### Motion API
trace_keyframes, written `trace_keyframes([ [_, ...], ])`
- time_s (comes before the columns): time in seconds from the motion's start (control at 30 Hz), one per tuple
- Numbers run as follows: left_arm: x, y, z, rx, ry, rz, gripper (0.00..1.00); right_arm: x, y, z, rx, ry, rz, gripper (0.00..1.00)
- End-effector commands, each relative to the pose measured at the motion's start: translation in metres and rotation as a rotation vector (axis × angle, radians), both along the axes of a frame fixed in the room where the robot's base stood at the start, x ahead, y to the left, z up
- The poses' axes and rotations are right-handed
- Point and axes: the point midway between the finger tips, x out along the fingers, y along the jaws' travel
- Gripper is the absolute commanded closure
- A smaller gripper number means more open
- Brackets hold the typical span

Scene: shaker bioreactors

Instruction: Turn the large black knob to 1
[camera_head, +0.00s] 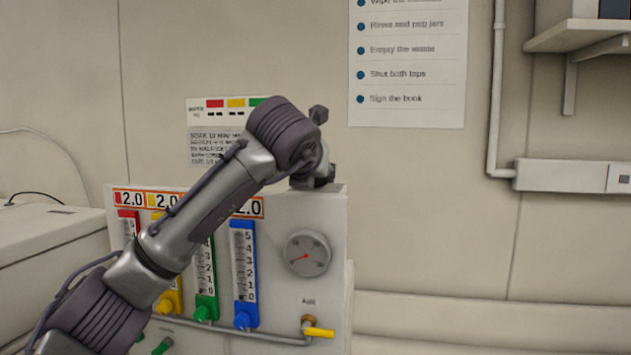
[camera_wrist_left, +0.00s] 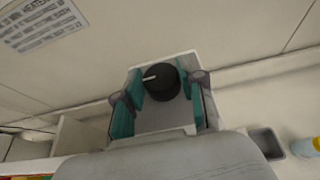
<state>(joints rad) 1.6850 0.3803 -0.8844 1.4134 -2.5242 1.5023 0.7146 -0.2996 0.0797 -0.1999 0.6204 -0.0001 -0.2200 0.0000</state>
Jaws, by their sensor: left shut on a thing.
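The large black knob (camera_wrist_left: 162,82) shows in the left wrist view, on a pale box face. It is round and has a white pointer line that points to the left in that view. My left gripper (camera_wrist_left: 161,90) has one teal-padded finger on each side of the knob and is shut on it. In the head view my left arm reaches over the panel box (camera_head: 325,215), and its wrist is at the box's top edge. The knob and the fingertips are hidden there. No scale number beside the knob can be read. My right gripper is not in view.
The panel front carries flow tubes, including a green one (camera_head: 205,280) and a blue one (camera_head: 244,275), a round gauge (camera_head: 306,254) and a yellow-handled tap (camera_head: 319,333). A white box (camera_head: 45,235) stands at left. A grey container (camera_wrist_left: 268,143) is at right in the wrist view.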

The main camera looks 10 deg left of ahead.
Motion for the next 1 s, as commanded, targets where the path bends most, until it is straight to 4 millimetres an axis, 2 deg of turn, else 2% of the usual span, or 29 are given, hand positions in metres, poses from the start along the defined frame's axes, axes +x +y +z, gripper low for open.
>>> trace_keyframes([
  [0.47, 0.0002, 0.0000, 0.0001, 0.000, 0.001, 0.014, 0.95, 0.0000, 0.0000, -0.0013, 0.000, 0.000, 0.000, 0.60],
  [0.5, 0.0002, 0.0000, 0.0001, 0.000, 0.001, 0.014, 0.54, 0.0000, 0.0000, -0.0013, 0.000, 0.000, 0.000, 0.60],
  [0.6, 0.0001, 0.0000, 0.0001, 0.000, 0.001, 0.014, 0.37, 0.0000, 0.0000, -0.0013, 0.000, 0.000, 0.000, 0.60],
  [1.0, -0.0044, 0.0000, 0.0024, 0.000, 0.000, 0.013, 0.35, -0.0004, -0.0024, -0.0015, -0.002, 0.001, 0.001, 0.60],
])
